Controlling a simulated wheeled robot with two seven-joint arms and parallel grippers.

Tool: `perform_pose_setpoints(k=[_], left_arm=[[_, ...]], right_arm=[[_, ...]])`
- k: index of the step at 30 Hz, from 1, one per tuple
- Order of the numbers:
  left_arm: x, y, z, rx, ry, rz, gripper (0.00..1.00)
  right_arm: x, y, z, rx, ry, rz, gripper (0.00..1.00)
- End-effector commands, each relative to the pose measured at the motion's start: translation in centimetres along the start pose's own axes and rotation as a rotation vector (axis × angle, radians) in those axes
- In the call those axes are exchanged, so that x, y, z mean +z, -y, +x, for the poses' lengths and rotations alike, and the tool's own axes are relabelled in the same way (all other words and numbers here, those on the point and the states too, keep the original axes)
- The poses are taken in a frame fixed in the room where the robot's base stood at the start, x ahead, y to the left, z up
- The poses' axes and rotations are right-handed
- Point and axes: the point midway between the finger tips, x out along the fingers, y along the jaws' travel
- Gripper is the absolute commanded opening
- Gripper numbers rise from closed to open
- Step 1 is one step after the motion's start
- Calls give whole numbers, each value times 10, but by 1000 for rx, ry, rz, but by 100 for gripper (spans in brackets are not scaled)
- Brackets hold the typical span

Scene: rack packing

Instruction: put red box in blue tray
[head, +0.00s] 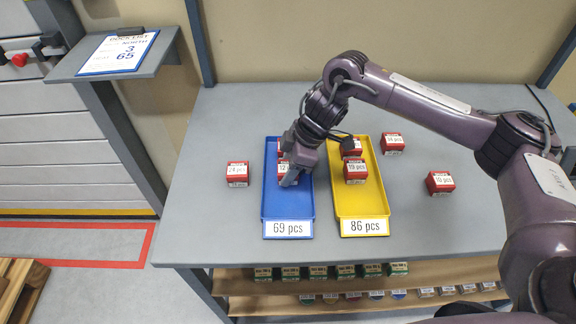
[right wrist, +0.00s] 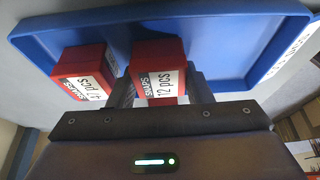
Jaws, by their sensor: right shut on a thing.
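My right gripper (head: 289,177) is shut on a red box labelled 12 pcs (right wrist: 158,75), with one finger on each side of it in the right wrist view. The box is over or in the blue tray (head: 288,212), which is marked 69 pcs. The gripper hides much of this box in the head view. I cannot tell whether it touches the tray floor. A second red box (right wrist: 85,74) stands close beside it inside the blue tray, largely hidden behind the gripper in the head view. My left gripper is not in view.
A yellow tray (head: 362,203) marked 86 pcs, beside the blue one, holds two red boxes (head: 355,170). Loose red boxes are a 24 pcs one (head: 237,174) at left, a 34 pcs one (head: 392,143) and a 10 pcs one (head: 440,183) at right. The blue tray's front part is clear.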

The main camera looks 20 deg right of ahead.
Motion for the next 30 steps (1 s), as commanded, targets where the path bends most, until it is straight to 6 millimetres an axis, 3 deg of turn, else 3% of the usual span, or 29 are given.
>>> perform_pose_setpoints(k=[9, 10, 12, 23, 30], left_arm=[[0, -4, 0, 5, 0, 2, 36], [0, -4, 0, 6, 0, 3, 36], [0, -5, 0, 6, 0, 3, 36], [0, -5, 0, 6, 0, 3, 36], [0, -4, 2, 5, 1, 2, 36]], right_arm=[[1, 0, 2, 0, -1, 0, 21], [1, 0, 2, 0, -1, 0, 48], [1, 0, 2, 1, -1, 0, 54], [-1, -1, -5, 3, -2, -1, 54], [-1, -2, -50, 7, -3, 0, 54]])
